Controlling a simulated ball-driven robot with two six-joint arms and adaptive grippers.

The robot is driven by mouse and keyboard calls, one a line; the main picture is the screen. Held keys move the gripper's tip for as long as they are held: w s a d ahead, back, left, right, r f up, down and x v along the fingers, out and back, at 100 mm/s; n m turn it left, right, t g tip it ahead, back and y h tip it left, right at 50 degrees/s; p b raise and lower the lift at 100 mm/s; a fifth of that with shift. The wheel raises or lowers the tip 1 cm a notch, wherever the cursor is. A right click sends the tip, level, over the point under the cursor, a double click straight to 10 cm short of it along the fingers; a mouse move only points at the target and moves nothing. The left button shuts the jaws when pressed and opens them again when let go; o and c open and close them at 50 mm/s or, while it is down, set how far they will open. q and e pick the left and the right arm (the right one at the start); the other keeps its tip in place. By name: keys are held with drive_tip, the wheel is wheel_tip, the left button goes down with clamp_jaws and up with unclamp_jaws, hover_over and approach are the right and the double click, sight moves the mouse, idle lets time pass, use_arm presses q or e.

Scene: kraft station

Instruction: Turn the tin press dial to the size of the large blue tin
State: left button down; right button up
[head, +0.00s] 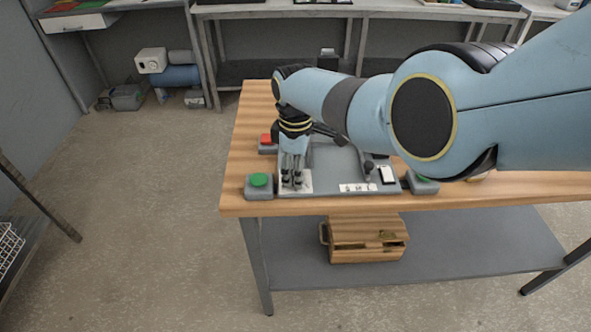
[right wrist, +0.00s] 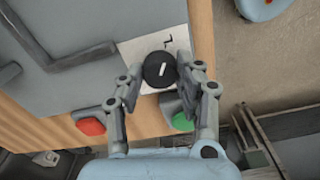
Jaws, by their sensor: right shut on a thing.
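The dial (right wrist: 159,70) of the press is a round black knob with a white pointer line, on a white plate (right wrist: 135,50) that carries a dark mark. My right gripper (right wrist: 154,80) is shut on the dial, with one finger on each side of it. In the head view my right gripper (head: 292,182) points down at the front left corner of the grey press base (head: 335,186), and its fingers hide the dial. The pointer lies slanted in the right wrist view. I cannot make out a large blue tin. My left gripper is not in view.
Green buttons (head: 259,181) sit at the front corners of the press, and a red button (head: 266,138) is at its left. A white label (head: 358,188) and a small black knob (head: 369,167) are on the base. A wooden box (head: 366,240) stands on the lower shelf.

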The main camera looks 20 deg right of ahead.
drive_tip(key=o, duration=1.2)
drive_tip(key=shift+c, duration=0.2)
wheel_tip(320, 180, up, 12)
drive_tip(key=shift+f, duration=0.1)
